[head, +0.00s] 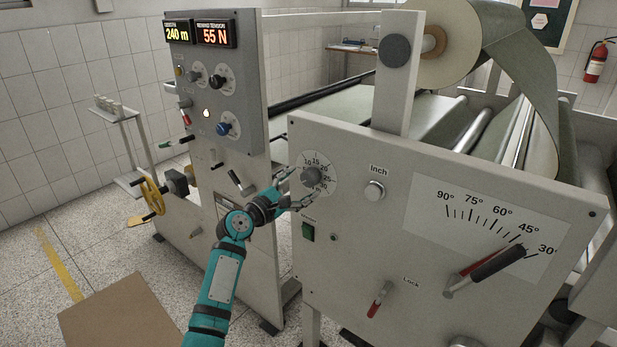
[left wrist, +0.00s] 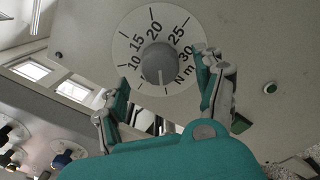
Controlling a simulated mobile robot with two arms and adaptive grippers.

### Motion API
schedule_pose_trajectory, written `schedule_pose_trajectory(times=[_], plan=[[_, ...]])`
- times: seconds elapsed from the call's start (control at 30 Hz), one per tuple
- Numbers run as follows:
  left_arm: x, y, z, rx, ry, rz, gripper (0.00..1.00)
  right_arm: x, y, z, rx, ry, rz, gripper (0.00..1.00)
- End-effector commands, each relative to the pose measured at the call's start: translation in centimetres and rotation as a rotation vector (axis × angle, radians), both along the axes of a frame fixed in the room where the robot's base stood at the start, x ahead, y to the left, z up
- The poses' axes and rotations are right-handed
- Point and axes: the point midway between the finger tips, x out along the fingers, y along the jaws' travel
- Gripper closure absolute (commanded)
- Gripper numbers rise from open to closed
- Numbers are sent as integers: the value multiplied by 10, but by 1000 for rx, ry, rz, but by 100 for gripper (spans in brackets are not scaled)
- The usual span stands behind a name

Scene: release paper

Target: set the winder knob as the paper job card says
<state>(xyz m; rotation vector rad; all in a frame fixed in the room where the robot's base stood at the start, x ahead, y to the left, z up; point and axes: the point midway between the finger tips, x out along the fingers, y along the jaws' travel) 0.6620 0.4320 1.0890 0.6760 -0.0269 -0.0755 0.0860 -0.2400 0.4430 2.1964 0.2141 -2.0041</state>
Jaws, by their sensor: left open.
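The winder knob (head: 311,176) is a grey round knob on a white dial marked 10 to 30 N m, on the front panel. In the left wrist view the knob (left wrist: 158,62) shows a pale line pointing down, away from the numbers. My left gripper (head: 296,188) is open just in front of the dial. In the left wrist view its fingers (left wrist: 161,72) stand on either side of the knob, apart from it as far as I can see. I cannot make out a job card. My right gripper is not in view.
An Inch button (head: 375,190), a green switch (head: 308,231) and a red Lock lever (head: 379,300) share the panel. A large lever (head: 490,268) sits by an angle scale. A control column (head: 212,90) with displays reading 240 m and 55 N stands left. A yellow handwheel (head: 152,197) is lower left.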

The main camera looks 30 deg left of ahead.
Motion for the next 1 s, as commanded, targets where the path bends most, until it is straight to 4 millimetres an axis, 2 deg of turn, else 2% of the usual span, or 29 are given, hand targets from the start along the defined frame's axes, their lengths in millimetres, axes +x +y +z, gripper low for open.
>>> schedule_pose_trajectory(times=[0.1,0.23,0.63,1.0], plan=[[21,-1,1,-1,0,0,30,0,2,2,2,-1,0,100],[35,-2,0,0,-1,1,30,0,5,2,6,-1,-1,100],[42,-3,0,1,0,0,30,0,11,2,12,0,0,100],[41,-3,0,1,1,1,78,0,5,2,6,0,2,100]])
